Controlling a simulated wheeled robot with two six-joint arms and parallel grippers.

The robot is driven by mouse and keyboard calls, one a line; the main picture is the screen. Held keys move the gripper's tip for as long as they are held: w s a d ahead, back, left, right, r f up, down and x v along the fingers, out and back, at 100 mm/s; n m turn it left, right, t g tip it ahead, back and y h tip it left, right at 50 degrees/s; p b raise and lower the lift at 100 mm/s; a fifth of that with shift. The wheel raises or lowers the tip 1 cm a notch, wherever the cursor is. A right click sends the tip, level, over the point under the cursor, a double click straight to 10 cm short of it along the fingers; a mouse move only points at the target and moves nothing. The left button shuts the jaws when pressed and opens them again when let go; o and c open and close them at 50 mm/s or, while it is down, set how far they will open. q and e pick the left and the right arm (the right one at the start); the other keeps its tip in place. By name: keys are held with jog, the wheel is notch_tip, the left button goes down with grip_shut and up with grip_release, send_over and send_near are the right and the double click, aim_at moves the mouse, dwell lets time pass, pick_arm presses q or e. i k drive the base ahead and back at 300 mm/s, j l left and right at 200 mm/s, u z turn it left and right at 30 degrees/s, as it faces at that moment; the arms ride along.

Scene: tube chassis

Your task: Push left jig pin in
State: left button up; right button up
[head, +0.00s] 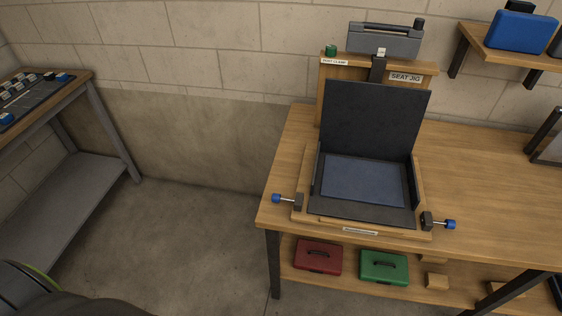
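The left jig pin (285,199) has a blue knob on a light metal rod and sticks out to the left of a dark block (298,201) at the jig's front left corner. Part of the rod shows between knob and block. The seat jig (325,224) stands on the wooden workbench and holds a black seat back (370,110) and a blue seat pad (363,180). A similar right pin (447,224) with a blue knob sticks out to the right. Neither of my grippers is in the head view.
Red (318,256) and green (384,266) cases lie on the lower shelf. A blue case (522,32) sits on a wall shelf.

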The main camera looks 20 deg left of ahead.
aim_at(276, 198)
jog(key=j+z, duration=0.1)
jog(key=j, duration=0.65)
jog(key=k+j+z, duration=0.15)
jog(key=j, duration=0.55)
